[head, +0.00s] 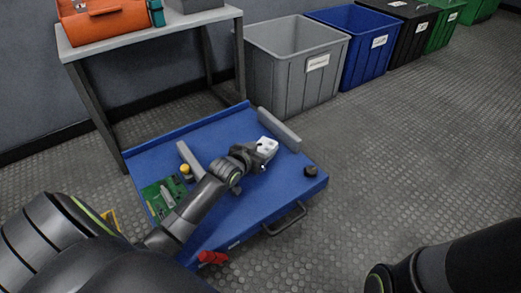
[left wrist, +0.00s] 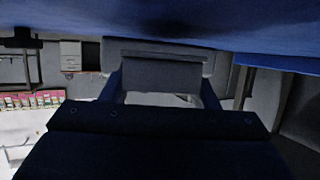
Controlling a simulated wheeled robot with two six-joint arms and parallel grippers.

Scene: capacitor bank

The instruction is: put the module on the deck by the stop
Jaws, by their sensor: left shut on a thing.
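The blue deck (head: 235,205) is a low flat platform in the middle of the head view. A pale block, which I take as the module (head: 267,145), is at the end of my left arm, close to a grey bar, the likely stop (head: 279,130). I cannot tell whether they touch. My left gripper (head: 262,151) is shut on the module. In the left wrist view a grey block (left wrist: 160,75) sits between the two fingers, with the blue deck surface (left wrist: 235,25) at the top. My right arm enters at lower right; its gripper is out of view.
A second grey bar (head: 188,159), a yellow knob (head: 185,169) and a green board (head: 158,197) are on the deck's left. A black knob (head: 311,171) is at its right corner. A grey bin (head: 297,75) stands behind. The floor at right is clear.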

